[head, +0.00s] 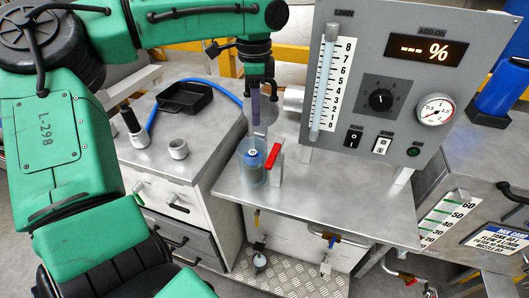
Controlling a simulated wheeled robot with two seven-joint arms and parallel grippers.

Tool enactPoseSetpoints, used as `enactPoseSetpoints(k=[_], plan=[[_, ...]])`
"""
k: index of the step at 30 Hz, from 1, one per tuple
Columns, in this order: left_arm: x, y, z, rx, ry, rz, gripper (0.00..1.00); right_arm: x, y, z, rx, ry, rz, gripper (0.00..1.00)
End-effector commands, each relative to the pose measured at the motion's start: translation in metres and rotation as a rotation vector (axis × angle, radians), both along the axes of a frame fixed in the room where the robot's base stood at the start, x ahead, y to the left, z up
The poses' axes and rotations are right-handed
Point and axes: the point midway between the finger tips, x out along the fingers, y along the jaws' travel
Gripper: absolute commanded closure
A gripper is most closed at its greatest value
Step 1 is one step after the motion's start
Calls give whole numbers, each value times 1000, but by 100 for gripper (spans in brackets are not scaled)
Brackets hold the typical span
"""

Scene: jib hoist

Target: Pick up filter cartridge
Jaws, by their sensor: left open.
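My left gripper (262,100) comes down from the upper left over the steel bench. It is open, with its fingers pointing down and nothing seen between them. Below it, a clear bluish cup (253,172) stands upright on the bench. Inside the cup is a cylinder with a pale top and a dark centre (253,152), which looks like the filter cartridge. The fingertips appear above the cup and apart from it; the exact gap is hard to tell. My right gripper is out of view.
A red-handled valve (273,157) stands close right of the cup. A grey meter panel (390,80) rises behind and right. On the left cabinet (205,135) are a black tray (185,97), a black-and-white tool (133,124) and a small white cylinder (178,149). The bench front right is clear.

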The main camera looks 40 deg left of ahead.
Motion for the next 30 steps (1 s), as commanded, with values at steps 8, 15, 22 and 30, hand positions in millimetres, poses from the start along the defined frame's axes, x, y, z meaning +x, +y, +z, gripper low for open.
enactPoseSetpoints(k=[8,15,22,30], plan=[[-1,0,-67,-1,1,0,55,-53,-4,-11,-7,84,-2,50],[0,4,-104,-1,3,0,55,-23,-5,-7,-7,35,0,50],[0,4,-125,-2,-1,1,55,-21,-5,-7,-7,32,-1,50],[0,4,-124,-3,-1,1,100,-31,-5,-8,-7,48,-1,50]])
